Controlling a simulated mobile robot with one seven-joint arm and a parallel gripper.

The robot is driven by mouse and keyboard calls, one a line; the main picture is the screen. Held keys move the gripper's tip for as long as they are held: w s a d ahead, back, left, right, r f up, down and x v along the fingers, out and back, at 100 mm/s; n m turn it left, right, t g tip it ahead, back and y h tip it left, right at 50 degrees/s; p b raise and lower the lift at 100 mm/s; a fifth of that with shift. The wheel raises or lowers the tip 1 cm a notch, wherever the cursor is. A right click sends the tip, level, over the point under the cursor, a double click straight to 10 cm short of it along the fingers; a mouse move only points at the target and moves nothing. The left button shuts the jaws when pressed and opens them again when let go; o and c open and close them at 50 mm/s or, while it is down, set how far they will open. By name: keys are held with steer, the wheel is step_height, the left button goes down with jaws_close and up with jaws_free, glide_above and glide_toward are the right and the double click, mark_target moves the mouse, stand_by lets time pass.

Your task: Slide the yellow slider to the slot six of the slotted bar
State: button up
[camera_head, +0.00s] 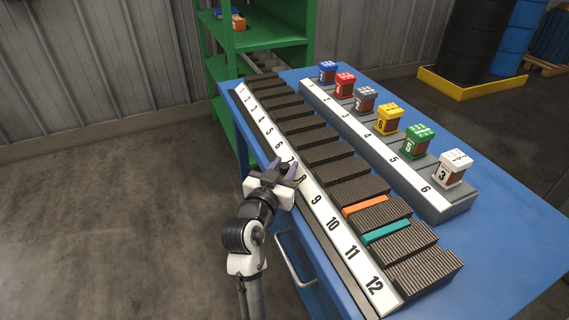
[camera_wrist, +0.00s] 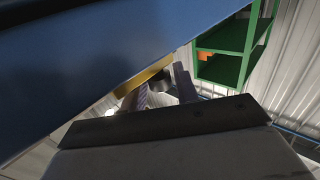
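The slotted bar (camera_head: 318,200) lies along the blue table's left side, its white label strip numbered up to 12. Several dark ribbed blocks stand along it. An orange slider (camera_head: 365,205) and a teal slider (camera_head: 387,231) show between blocks near 10 and 11. My gripper (camera_head: 281,168) is at the strip's left edge, near 7 and 8. Its fingers (camera_wrist: 160,92) stand apart in the wrist view, with a dark piece between them. A yellow strip (camera_wrist: 142,76), perhaps the yellow slider, runs just beyond the fingertips. Whether they hold it is unclear. No yellow slider shows on the bar in the head view.
A green shelf (camera_head: 258,36) stands behind the table. The right part of the blue table (camera_head: 500,240) is clear.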

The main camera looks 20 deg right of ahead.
mark_target(264, 144)
steer(key=shift+w+d, duration=0.15)
steer(key=shift+w, duration=0.05)
jaws_close()
steer(key=w+b, duration=0.1)
steer(key=w, duration=0.3)
steer(key=w+b, duration=0.2)
steer(key=w, duration=0.3)
steer(key=w+b, duration=0.1)
steer(key=w, duration=0.4)
steer(key=shift+w+a+b, duration=0.2)
steer(key=shift+a+b, duration=0.05)
steer(key=shift+b, duration=0.15)
jaws_free()
